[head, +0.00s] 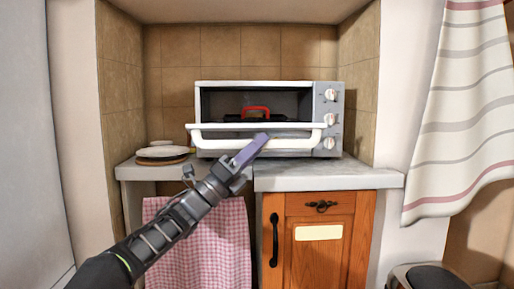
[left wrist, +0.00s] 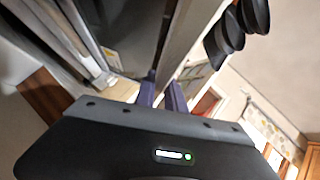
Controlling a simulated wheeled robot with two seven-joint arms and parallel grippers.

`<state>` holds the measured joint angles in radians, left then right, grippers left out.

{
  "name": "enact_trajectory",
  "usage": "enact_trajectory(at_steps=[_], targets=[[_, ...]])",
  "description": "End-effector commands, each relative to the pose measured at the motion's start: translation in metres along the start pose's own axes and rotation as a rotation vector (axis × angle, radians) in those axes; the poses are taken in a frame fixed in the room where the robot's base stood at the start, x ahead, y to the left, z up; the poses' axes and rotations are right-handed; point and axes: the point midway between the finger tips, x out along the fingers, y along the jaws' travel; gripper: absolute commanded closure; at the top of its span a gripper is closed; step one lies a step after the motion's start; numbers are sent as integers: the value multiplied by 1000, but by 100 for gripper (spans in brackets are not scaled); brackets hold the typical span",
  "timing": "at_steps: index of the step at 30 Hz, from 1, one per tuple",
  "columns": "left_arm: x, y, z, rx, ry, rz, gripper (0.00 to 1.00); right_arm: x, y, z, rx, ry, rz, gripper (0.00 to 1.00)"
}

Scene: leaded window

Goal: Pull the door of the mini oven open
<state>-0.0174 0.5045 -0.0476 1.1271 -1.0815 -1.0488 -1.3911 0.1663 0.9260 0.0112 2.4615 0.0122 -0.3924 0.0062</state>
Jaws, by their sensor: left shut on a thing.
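The white mini oven (head: 340,95) stands on the grey counter in the tiled alcove. Its door (head: 215,134) is tilted partly down at the front, and the dark inside shows above it. A red-handled dark thing (head: 256,111) is inside. The long white handle (head: 300,128) runs across the front of the door. My left gripper (head: 260,140) is shut on the handle a little right of its middle. In the left wrist view its purple fingers (left wrist: 162,95) are at a pale bar; the exact contact is partly hidden. My right gripper is not in view.
Plates (head: 162,153) lie on the counter (head: 330,176) left of the oven. A checked cloth (head: 205,240) hangs below, beside a wooden cabinet (head: 350,235). A striped curtain (head: 465,110) hangs at right. A dark-topped seat (head: 430,277) stands at lower right.

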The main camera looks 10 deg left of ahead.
Motion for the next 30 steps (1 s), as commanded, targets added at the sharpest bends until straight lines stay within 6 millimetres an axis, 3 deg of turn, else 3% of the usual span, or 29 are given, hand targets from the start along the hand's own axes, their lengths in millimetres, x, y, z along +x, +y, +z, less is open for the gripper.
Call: enact_trajectory(at_steps=[9,10,18,30], targets=[[-1,4,-1,-3,0,8,100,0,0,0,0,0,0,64],[-1,4,-1,-3,0,8,85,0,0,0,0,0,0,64],[-1,2,0,-2,0,5,64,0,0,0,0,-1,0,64],[-10,1,0,-2,0,4,64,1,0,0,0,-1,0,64]])
